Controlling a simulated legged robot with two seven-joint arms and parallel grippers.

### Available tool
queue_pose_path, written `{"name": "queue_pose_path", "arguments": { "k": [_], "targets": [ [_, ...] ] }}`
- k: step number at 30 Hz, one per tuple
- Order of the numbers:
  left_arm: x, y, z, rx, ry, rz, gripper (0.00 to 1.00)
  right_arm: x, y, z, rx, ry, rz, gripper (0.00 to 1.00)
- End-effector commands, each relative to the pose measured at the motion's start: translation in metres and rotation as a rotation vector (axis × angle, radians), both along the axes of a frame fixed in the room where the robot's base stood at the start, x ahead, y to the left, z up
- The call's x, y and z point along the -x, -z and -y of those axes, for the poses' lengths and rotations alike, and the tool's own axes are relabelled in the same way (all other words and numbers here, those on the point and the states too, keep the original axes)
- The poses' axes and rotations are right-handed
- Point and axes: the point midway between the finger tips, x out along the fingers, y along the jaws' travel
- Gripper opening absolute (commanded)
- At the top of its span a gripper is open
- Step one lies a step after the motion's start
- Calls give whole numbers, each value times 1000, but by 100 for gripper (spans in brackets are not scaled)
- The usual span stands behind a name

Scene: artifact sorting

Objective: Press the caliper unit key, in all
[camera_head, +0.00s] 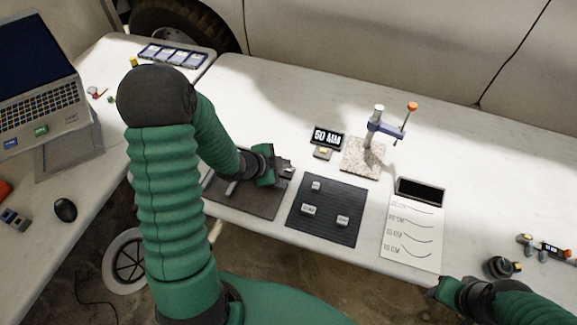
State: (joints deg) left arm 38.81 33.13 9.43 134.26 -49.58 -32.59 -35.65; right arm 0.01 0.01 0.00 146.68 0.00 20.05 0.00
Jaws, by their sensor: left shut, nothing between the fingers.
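My left gripper (287,172) is shut and empty, low over the right part of a dark mat (250,206). A silvery strip (231,187), perhaps part of the caliper, shows on that mat left of the gripper. The wrist and gripper hide much of what lies there, and I cannot make out a unit key or whether the fingers touch anything.
A black mat (335,234) holds several grey blocks. A stand with a blue arm (387,128) rises from a speckled base (361,165). A white chart sheet (409,257) lies to the right. A laptop (40,110) is far left. The back right table is clear.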

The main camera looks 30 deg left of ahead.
Motion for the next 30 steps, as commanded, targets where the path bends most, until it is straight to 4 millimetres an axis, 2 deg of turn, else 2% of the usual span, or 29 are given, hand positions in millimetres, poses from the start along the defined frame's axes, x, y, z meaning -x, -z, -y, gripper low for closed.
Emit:
{"name": "queue_pose_path", "arguments": {
  "k": [1,9,30],
  "targets": [
    [-1,-12,0,-1,0,2,0,0,-11,0,0,0,0,36],
    [-4,-36,-1,-2,1,6,0,0,-34,0,0,0,0,36],
    [-4,-34,-1,-2,1,10,0,0,-31,0,0,0,0,36]
  ]
}}
